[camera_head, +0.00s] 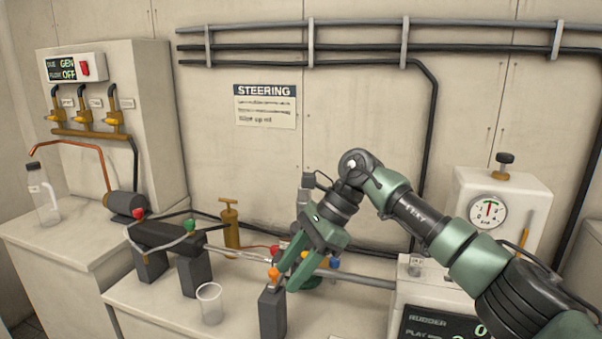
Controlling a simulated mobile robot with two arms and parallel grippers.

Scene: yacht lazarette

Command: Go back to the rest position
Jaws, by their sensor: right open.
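My right arm (430,220) comes in from the lower right in the head view. Its green gripper (287,282) points down over the bench, with its two fingers apart. The fingertips are close to an orange-topped fitting (273,275) on a dark grey block (272,312). I cannot tell whether a finger touches the fitting. My left gripper is not in view.
A clear cup (209,303) stands on the bench (165,312) left of the block. A brass pump (230,225) stands behind. A gauge box (510,205) and a display (440,324) are at right.

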